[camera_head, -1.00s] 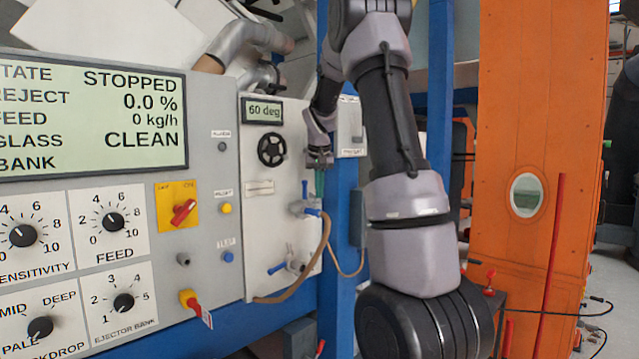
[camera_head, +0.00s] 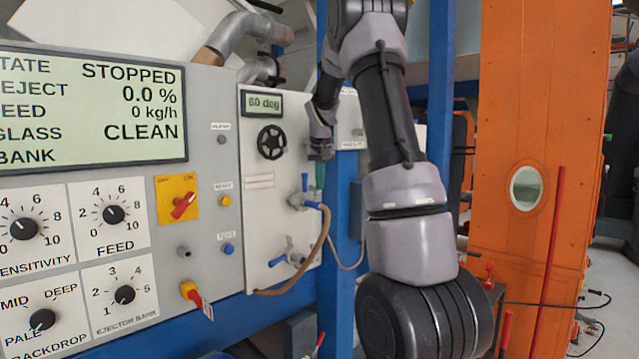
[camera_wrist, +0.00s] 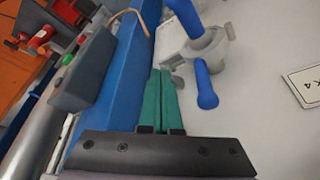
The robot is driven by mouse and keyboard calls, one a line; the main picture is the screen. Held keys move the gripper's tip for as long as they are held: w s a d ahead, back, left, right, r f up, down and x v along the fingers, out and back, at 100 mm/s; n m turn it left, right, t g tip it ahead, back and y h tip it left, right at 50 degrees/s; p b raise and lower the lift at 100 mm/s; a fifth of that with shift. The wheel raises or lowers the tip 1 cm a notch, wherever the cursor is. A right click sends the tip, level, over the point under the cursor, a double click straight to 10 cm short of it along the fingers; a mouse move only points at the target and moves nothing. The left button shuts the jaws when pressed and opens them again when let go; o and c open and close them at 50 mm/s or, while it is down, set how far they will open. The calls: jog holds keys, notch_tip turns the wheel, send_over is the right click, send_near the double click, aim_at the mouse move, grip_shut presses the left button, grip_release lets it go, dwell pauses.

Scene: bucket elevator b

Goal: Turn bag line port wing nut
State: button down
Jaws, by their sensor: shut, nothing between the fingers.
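My gripper (camera_head: 319,186) is beside the white panel, just above and to the right of a grey fitting (camera_head: 298,200) with a blue lever. In the wrist view its green fingers (camera_wrist: 165,72) are together with nothing between them. The grey fitting (camera_wrist: 212,46) is right of the fingertips there, with blue handles (camera_wrist: 206,85) above and below it. A small grey tab (camera_wrist: 176,62) shows close to the fingertips; I cannot tell whether they touch. I cannot tell for sure which part is the wing nut.
A blue post (camera_head: 342,215) stands right behind the fingers. A dark grey box (camera_wrist: 85,75) is on the left in the wrist view. A second blue-handled valve (camera_head: 292,256) and a tan hose (camera_head: 318,250) are below the fitting. A black handwheel (camera_head: 271,142) is above.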

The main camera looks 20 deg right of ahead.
jog(key=shift+w+d, duration=0.1)
jog(key=n, duration=0.1)
jog(key=n+y, duration=0.1)
jog(key=d+n, duration=0.1)
jog(key=n, duration=0.1)
jog(key=shift+w+r, duration=0.15)
jog(key=shift+w, duration=0.2)
jog(key=shift+w+d+r+y, duration=0.1)
jog(key=shift+w+d+y, duration=0.1)
jog(key=shift+y, duration=0.1)
dwell(0.7)
jog(key=shift+a, duration=0.25)
